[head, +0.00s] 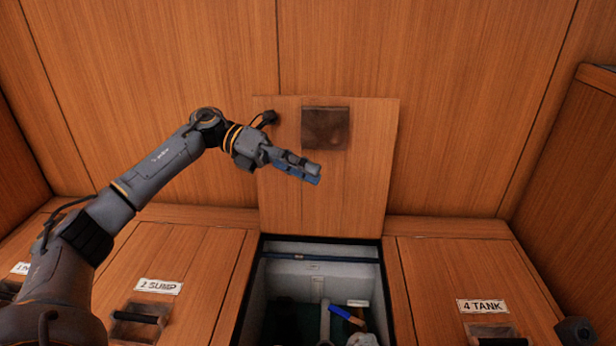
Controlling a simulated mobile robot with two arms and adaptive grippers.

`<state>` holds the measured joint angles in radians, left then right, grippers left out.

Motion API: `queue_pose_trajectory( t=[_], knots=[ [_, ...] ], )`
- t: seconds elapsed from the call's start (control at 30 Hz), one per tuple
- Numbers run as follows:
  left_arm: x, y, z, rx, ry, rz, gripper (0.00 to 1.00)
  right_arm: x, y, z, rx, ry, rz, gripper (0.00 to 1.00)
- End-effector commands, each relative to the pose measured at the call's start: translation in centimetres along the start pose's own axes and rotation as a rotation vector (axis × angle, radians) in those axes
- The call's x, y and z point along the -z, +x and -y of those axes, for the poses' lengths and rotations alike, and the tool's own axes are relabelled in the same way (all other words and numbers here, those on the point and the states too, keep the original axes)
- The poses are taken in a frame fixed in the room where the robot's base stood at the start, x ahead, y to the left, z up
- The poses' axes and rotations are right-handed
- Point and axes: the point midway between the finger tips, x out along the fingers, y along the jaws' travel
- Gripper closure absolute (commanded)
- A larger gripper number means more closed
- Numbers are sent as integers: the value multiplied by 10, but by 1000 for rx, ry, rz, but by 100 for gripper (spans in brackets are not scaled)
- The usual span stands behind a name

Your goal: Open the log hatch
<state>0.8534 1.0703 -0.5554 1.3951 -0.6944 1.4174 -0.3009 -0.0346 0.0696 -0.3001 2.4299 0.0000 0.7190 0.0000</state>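A wooden hatch lid (365,190) stands raised against the back wall, between the hatches labelled 2 SUMP and 4 TANK. It has a dark square plate (326,128) near its top and no readable label on the side I see. Below it is an open compartment (320,248) with pale walls. My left gripper (308,175) is in front of the raised lid, below and left of the plate. It holds nothing that I can see; its fingers are seen side-on and look close together, but their gap is unclear. My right gripper is not in view.
Inside the compartment are a blue-handled item (341,312) and other partly cut-off things. The 2 SUMP hatch (190,260) on the left and the 4 TANK hatch (450,265) on the right are shut. A wooden cabinet (590,150) bounds the right side.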

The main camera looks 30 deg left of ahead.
Motion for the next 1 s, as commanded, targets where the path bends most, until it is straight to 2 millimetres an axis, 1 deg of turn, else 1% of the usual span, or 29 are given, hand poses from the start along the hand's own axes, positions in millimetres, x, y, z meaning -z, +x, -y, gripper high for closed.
queue_pose_trajectory(
  t=[0.1,0.37,0.4,0.47,0.5,0.53,0.57,0.83,0.87,0.9,0.97,1.0],
  knots=[
    [0,6,0,1,2,0,63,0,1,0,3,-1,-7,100],
    [0,6,1,1,1,0,63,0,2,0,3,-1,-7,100],
    [0,6,1,1,1,0,71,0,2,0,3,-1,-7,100],
    [0,6,1,1,1,0,83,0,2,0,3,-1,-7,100],
    [0,6,1,1,1,0,91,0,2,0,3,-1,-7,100],
    [0,6,0,1,1,0,97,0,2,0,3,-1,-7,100],
    [0,6,0,1,1,0,100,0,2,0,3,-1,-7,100],
    [0,6,0,0,1,0,100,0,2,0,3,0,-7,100],
    [0,6,0,0,1,0,98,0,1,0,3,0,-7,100],
    [0,6,0,0,1,0,90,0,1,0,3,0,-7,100],
    [0,6,0,0,1,0,77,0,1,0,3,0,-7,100],
    [0,6,0,0,1,0,69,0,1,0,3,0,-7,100]
  ],
)
